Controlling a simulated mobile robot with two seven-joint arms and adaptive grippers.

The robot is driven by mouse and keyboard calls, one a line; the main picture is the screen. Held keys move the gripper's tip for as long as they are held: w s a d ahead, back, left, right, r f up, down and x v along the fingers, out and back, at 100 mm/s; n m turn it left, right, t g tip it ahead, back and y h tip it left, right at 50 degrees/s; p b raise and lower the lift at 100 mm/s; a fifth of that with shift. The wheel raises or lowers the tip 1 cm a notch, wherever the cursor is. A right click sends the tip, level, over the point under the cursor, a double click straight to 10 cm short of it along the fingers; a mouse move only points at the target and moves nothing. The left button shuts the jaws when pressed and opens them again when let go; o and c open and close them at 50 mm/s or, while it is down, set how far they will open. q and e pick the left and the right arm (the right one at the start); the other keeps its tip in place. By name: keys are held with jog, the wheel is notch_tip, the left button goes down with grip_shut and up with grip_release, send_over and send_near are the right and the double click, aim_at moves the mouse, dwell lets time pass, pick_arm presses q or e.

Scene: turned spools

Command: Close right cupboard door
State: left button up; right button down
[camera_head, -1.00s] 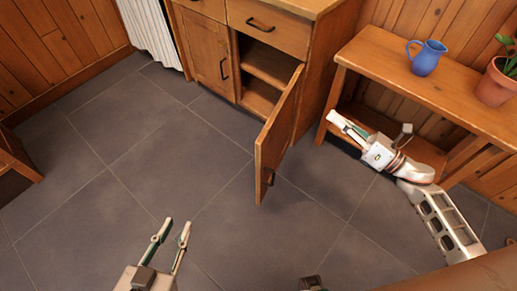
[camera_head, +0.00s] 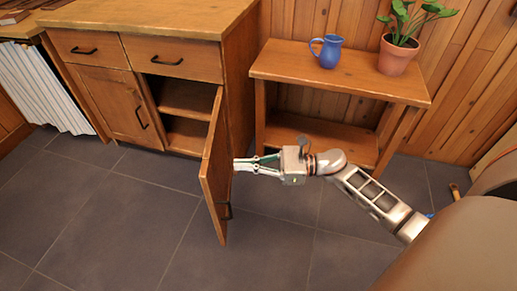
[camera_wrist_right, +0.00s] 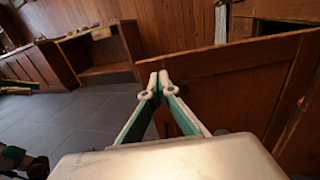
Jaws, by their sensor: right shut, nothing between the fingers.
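The right cupboard door (camera_head: 216,172) stands wide open, swung out from the wooden cabinet (camera_head: 235,75). In the right wrist view the shut fingertips (camera_wrist_right: 156,82) overlap the left part of the door panel (camera_wrist_right: 240,85). My left gripper is not in view.
The left cupboard door (camera_head: 115,105) and two drawers are shut. A low wooden shelf unit (camera_head: 340,85) bearing a blue jug (camera_head: 327,52) and a potted plant (camera_head: 398,55) stands behind my right arm. The grey tiled floor (camera_head: 110,215) is clear in front.

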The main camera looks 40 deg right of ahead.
aim_at(209, 165)
jog(key=x, duration=0.6)
jog(key=shift+w+a, duration=0.1)
jog(key=shift+a, duration=0.1)
